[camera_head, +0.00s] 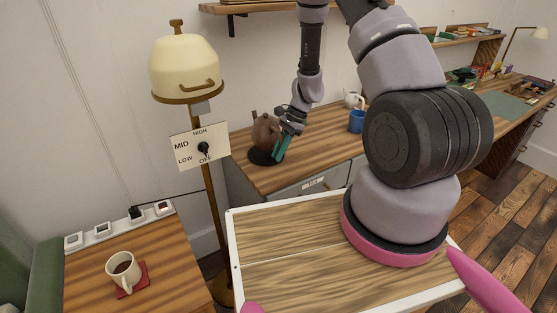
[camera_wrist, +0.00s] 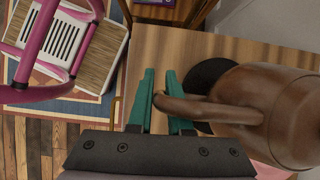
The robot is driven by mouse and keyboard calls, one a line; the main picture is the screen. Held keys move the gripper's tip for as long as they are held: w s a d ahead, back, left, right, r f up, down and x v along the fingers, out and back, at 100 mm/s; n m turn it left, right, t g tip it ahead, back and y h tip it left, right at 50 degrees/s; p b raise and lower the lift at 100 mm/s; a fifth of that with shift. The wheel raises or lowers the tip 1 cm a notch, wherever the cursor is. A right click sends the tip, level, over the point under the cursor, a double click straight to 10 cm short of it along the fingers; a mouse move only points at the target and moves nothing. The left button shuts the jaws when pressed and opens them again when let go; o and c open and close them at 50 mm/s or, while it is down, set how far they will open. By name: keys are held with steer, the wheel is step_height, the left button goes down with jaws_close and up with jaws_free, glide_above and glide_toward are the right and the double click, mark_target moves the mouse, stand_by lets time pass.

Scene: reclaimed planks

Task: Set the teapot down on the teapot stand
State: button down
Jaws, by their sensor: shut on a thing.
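The brown teapot (camera_head: 266,134) is at the left end of the wooden counter, over the round black teapot stand (camera_head: 264,158). My gripper (camera_head: 287,126) is at the teapot's right side. In the wrist view, the teal fingers of my gripper (camera_wrist: 160,88) are shut on the loop handle of the teapot (camera_wrist: 285,112). The stand (camera_wrist: 205,80) shows partly there, and the teapot's body and handle hide the rest. I cannot tell whether the teapot's base touches the stand or hangs slightly above it.
A blue mug (camera_head: 356,121) and a white pot (camera_head: 352,99) stand farther right on the counter (camera_head: 320,135). A lamp with a cream shade (camera_head: 184,62) and a heat-setting sign (camera_head: 198,145) stand left. A coffee mug (camera_head: 123,272) sits on the near-left table.

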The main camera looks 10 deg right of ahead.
steer(key=shift+f, duration=1.75)
steer(key=c, duration=0.8)
jaws_free()
steer(key=shift+c, duration=0.2)
